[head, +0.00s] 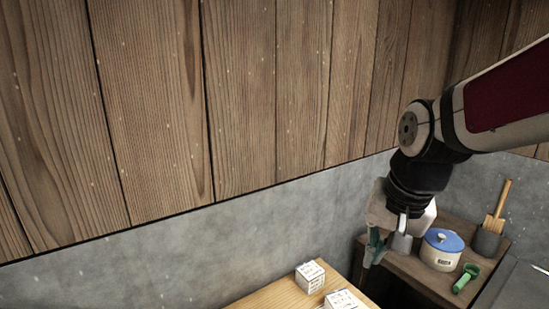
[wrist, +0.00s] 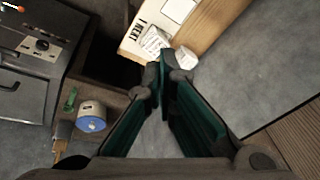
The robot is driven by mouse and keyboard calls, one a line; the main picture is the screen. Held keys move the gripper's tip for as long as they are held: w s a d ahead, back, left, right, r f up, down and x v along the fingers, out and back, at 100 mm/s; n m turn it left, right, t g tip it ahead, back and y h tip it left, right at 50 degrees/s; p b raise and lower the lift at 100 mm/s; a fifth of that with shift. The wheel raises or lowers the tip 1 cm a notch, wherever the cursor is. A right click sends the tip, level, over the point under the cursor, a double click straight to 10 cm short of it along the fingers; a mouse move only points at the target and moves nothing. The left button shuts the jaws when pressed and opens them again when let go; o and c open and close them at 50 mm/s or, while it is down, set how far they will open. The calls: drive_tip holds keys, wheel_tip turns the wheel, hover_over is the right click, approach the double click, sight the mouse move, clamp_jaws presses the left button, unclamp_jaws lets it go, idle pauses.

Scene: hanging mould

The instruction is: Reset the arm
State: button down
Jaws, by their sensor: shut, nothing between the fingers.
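My arm comes in from the right in the head view, and my gripper (head: 372,252) hangs from it, pointing down. In the wrist view, my gripper (wrist: 163,78) has two green-lined fingers that meet at the tips. It is shut with nothing between the fingers. It is near the gap between the light wooden table and the darker side table, apart from the objects on them.
White printed blocks (head: 310,276) stand on the light wooden table (head: 272,294). A blue-lidded pot (head: 440,250), a green scoop (head: 466,278) and a dark holder with wooden tools (head: 488,238) are on the side table (head: 425,277). A plank-and-grey wall (head: 150,250) stands behind.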

drive_tip(key=s+d+r+n+t, duration=0.1)
drive_tip(key=s+r+n, duration=0.1)
drive_tip(key=s, duration=0.5)
drive_tip(key=s+d+r+n+t, duration=0.1)
drive_tip(key=s+r+n, duration=0.1)
drive_tip(key=s, duration=0.5)
drive_tip(key=shift+n+h, duration=0.3)
